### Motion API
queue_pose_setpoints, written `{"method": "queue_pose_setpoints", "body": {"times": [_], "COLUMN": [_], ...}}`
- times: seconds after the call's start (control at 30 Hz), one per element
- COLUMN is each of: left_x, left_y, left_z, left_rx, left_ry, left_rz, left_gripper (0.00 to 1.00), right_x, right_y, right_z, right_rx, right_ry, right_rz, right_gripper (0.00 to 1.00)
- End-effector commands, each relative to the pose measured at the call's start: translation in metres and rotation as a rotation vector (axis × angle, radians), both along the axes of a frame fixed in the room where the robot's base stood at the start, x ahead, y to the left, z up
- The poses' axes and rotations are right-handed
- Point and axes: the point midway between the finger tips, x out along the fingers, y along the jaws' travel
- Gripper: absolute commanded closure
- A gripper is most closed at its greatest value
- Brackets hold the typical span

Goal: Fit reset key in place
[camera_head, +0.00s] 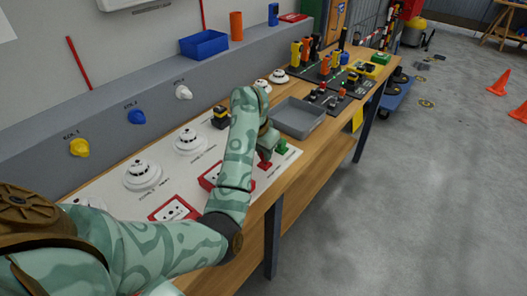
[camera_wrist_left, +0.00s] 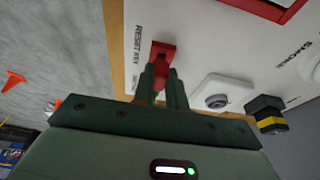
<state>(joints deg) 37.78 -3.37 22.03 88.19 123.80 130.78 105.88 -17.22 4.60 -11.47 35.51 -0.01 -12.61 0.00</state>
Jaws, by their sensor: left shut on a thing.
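The red reset key (camera_wrist_left: 163,50) lies in the jaws of my left gripper (camera_wrist_left: 163,82), in the left wrist view. The dark green fingers are shut on it, over or at the white panel (camera_wrist_left: 195,40) beside the printed words RESET KEY. I cannot tell whether the key touches the panel. In the head view the red key (camera_head: 264,162) shows below my left gripper (camera_head: 266,154), close to the bench's front edge. My right gripper is not in view.
A black and yellow button (camera_head: 220,118) stands behind the gripper. A red call point (camera_head: 211,176) and white detectors (camera_head: 143,174) are on the panel to the left. A grey tray (camera_head: 298,118) lies to the right. A small green thing (camera_head: 281,147) is close by.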

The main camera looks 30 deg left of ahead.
Motion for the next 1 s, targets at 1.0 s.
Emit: {"method": "queue_pose_setpoints", "body": {"times": [1.0], "left_x": [0.0], "left_y": [0.0001], "left_z": [-0.0071], "left_rx": [0.0], "left_ry": [0.001], "left_rz": [0.001], "left_gripper": [1.0], "right_x": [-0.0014], "right_y": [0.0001], "right_z": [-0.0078], "right_rx": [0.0], "right_ry": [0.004], "right_rz": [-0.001], "right_gripper": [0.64]}}
